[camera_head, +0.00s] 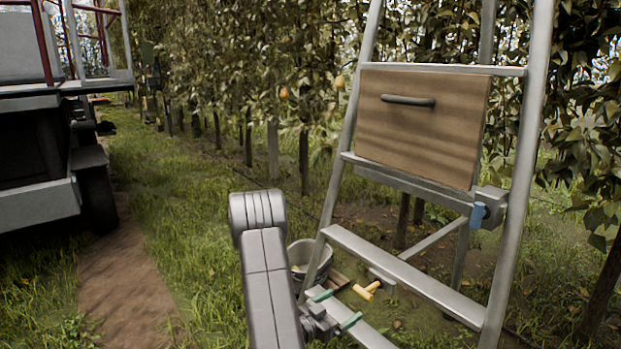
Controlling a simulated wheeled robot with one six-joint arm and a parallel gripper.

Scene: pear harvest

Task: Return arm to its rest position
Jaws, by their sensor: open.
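My arm (266,260) rises from the bottom centre, bends at a rounded grey joint and partly hides the area behind it. My gripper (342,306) is low, right of the forearm. Its two green-tipped fingers are spread apart, with nothing seen between them. It appears in front of the ladder's lowest visible step; whether it touches the step I cannot tell.
A metal ladder (428,274) stands close on the right, bearing a wooden panel with a handle (420,122). A grey bucket (298,253) and a yellow-handled tool (367,291) lie behind the arm. A wheeled platform (40,205) stands left; grass between is open.

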